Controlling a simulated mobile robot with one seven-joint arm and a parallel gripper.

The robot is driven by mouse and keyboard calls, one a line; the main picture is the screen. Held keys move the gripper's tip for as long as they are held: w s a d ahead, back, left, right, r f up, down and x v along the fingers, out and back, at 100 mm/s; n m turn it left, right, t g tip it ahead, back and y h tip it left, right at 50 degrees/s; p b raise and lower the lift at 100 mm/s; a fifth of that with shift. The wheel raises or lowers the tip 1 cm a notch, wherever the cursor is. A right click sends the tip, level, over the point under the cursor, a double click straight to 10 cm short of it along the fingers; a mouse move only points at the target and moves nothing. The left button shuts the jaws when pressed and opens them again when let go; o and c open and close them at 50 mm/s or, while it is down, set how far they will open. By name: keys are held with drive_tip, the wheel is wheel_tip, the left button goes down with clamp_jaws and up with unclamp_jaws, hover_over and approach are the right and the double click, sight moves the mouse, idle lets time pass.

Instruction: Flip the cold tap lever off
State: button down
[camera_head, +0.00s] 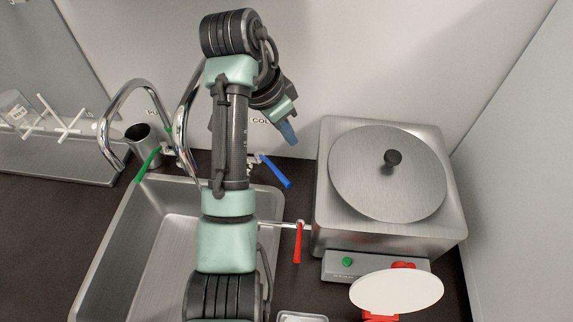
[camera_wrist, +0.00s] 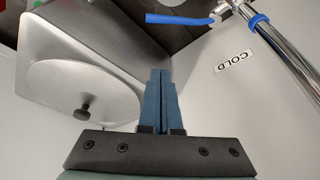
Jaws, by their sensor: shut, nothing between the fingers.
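The blue lever (camera_head: 275,172) of the cold tap points down and to the right in the head view, beside the sink's back right corner. In the wrist view the blue lever (camera_wrist: 176,19) joins a chrome tap pipe (camera_wrist: 283,55) with a blue ring, near a COLD label (camera_wrist: 234,62). My gripper (camera_head: 288,133) is above the lever and apart from it. In the wrist view its blue fingers (camera_wrist: 160,72) are together and empty. My arm hides part of the cold tap's base in the head view.
A steel sink (camera_head: 115,232) lies left of my arm. A green lever (camera_head: 147,165) is at the left tap and a red lever (camera_head: 298,243) at the sink's right side. A steel distiller (camera_head: 330,200) with a round lid (camera_head: 360,170) stands right. A white disc (camera_head: 397,291) is in front.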

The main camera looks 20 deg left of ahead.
sight(273, 170)
drive_tip(key=shift+d, duration=0.1)
wheel_tip(273, 170, down, 10)
drive_tip(key=shift+s, duration=0.2)
idle(0.7)
drive_tip(key=shift+a+p, duration=0.2)
drive_tip(key=shift+p, duration=0.15)
